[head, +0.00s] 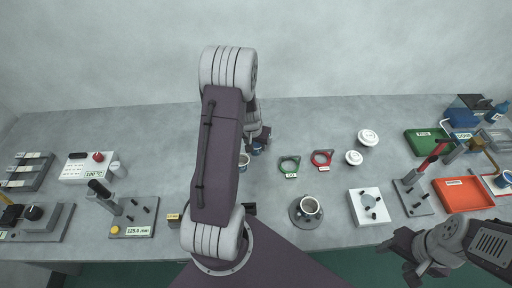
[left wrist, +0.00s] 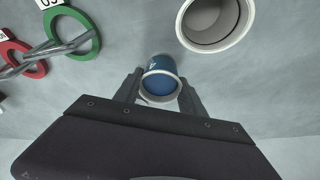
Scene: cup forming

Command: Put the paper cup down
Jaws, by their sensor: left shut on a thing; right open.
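My left gripper (head: 260,143) reaches over the back middle of the bench, partly hidden behind my own arm. It is shut on a small blue paper cup (left wrist: 160,84) with a white rim. The same blue cup (head: 257,150) shows only in part in the head view. In the left wrist view both fingers press its sides; whether its base touches the bench I cannot tell. My right gripper (head: 425,258) is open and empty at the front right.
A green ring gauge (head: 289,166) and a red one (head: 322,159) lie right of the cups. Bare bench lies behind the gauges.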

